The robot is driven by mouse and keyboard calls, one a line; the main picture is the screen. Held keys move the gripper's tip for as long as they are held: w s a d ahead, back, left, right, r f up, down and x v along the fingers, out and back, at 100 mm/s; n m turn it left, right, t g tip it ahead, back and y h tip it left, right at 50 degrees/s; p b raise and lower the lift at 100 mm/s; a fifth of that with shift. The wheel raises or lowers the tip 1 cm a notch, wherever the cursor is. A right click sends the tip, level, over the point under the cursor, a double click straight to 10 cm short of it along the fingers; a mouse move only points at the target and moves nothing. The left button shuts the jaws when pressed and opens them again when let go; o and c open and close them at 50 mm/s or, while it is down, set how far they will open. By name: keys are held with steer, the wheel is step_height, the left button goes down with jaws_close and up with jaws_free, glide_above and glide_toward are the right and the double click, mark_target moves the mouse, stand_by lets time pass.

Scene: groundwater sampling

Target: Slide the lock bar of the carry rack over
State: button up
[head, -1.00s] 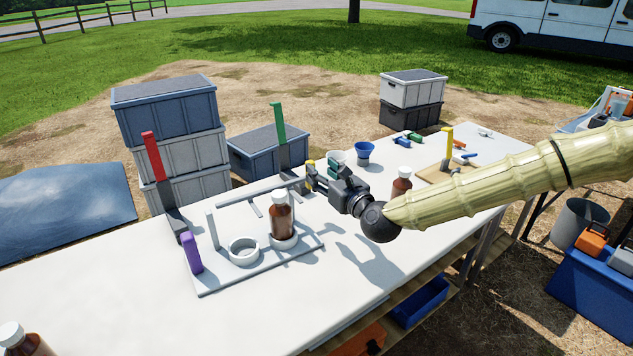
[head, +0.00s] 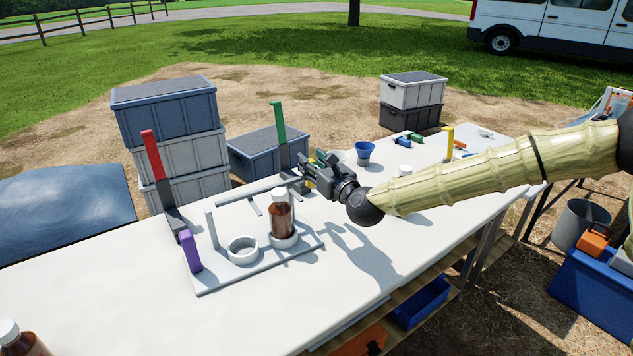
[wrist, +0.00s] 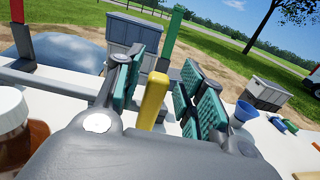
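The carry rack (head: 215,281) is a pale plate on the white table with ring holders, an upright post and a purple block. A brown bottle (head: 281,220) stands upright in one ring. The grey lock bar (head: 240,190) runs along the rack's far side towards my gripper (head: 311,167). In the wrist view, a yellow upright tab (wrist: 153,102) stands between my teal-padded fingers, with gaps showing on both sides. My gripper is open around it. The tab's base, and how it joins the bar, are hidden behind the gripper body.
Red (head: 152,157) and green (head: 278,125) uprights stand along the table's far edge. Stacked crates (head: 168,115) stand behind the table.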

mark_target(291, 189)
jaws_close()
steer(key=shift+s+a, duration=0.35)
steer(key=shift+a, duration=0.2)
steer(key=shift+s+a, duration=0.3)
steer(key=shift+a, duration=0.3)
steer(key=shift+s+a, duration=0.65)
steer(key=shift+a, duration=0.3)
steer(key=shift+s+a+b, duration=0.35)
steer(key=shift+s+a, duration=0.2)
steer(key=shift+a, duration=0.3)
steer(key=shift+o, duration=1.8)
jaws_free()
steer(key=shift+d, duration=0.1)
